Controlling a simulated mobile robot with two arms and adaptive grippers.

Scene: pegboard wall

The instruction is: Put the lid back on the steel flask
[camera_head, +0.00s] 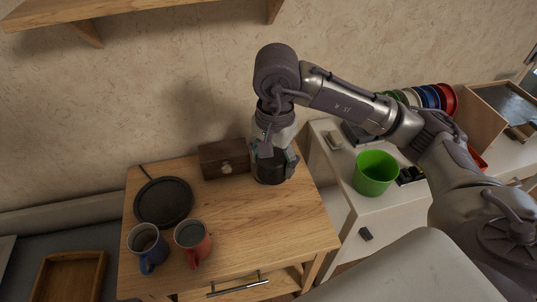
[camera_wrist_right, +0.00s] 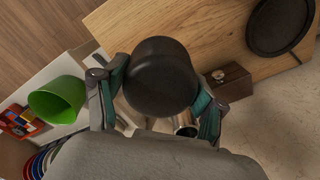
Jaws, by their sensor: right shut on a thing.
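My right gripper (camera_head: 274,155) is shut on a black round lid (camera_head: 268,171) over the back right part of the wooden cabinet top. In the right wrist view the lid (camera_wrist_right: 160,76) sits between the two green-grey fingers of the gripper (camera_wrist_right: 158,97). A shiny steel cylinder, which looks like the steel flask (camera_wrist_right: 185,124), shows partly behind the lid and fingers in that view. Most of it is covered. In the head view the flask is hidden behind my gripper and the lid. I cannot tell whether lid and flask touch. My left gripper is not in view.
A wooden box (camera_head: 224,159) stands just left of the lid. A black pan (camera_head: 163,202), a blue mug (camera_head: 147,247) and a red mug (camera_head: 193,243) are on the wooden top (camera_head: 252,226). A green bucket (camera_head: 375,173) stands on the white cabinet to the right. The front right of the wooden top is clear.

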